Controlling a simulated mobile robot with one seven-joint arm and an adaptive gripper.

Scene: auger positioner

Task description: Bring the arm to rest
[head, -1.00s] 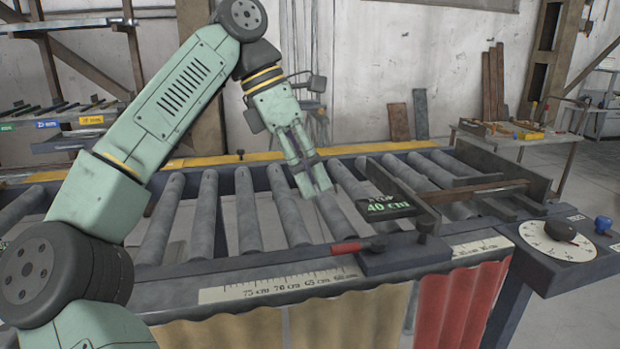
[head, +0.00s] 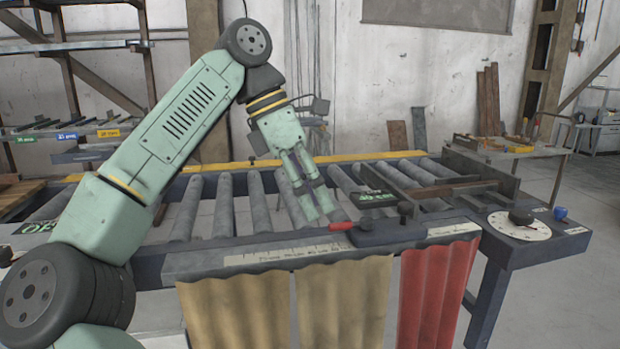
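My arm reaches in from the lower left, bends at a raised elbow, and slopes down to the right. My gripper (head: 321,211) hangs from it, fingers pointing down, in front of the grey rollers of the roller table (head: 228,259). No object shows between the fingers. They look close together, but the angle does not show whether they are parted. I cannot tell whether the fingertips touch the rollers.
A carriage (head: 385,232) with a red handle (head: 342,226) sits just right of my gripper. A dial (head: 519,224) and blue knob (head: 560,213) are at the right end. Curtains (head: 343,305) hang in front.

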